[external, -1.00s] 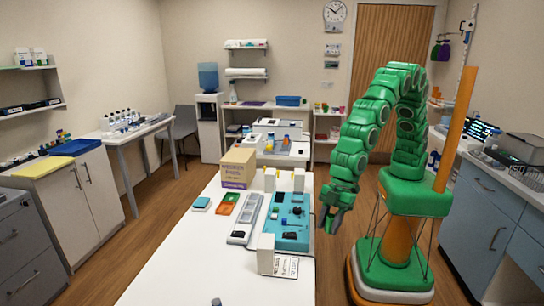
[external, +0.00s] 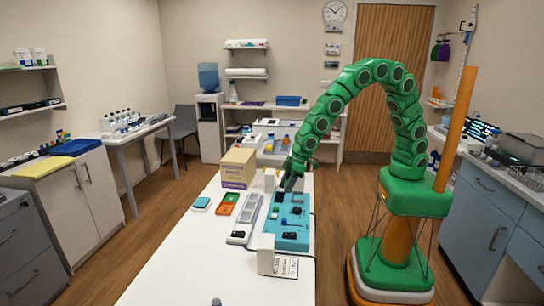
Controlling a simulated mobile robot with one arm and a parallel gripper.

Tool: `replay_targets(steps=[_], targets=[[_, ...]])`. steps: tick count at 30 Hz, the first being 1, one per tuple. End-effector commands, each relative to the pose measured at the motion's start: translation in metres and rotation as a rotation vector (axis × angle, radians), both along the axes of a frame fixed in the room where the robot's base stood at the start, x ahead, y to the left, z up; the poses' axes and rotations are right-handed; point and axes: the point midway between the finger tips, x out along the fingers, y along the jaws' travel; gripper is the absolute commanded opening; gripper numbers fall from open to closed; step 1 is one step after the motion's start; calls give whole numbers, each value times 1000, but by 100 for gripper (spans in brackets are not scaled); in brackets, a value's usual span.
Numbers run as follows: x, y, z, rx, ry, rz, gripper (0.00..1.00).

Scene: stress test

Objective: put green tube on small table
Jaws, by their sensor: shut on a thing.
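My gripper (external: 288,184) is over the back end of a teal board (external: 289,238) on the long white table (external: 190,270). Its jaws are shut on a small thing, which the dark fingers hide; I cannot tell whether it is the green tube. No green tube can be made out elsewhere. A narrow grey-white table (external: 124,139) with several bottles on it stands by the left wall; I cannot tell whether it is the small table.
A cardboard box (external: 238,168) stands close left of my gripper. An orange tray (external: 227,204), a grey device (external: 246,218) and a white upright block (external: 265,254) are near the teal board. The front left of the white table is clear.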

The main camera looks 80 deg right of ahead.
Motion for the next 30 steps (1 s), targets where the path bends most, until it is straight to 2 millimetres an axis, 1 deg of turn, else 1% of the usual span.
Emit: replay_targets(steps=[1,3,8,12,19,24,27,30], targets=[[5,-19,-1,0,2,-30,3],[10,-41,-3,-1,2,-67,3],[20,-91,-7,0,2,-149,3],[23,-132,-12,0,2,-213,3],[24,-194,-17,1,3,-316,3],[20,-240,-20,2,4,-392,3],[16,-265,-22,2,4,-433,3],[13,-285,-24,3,2,-468,3]])
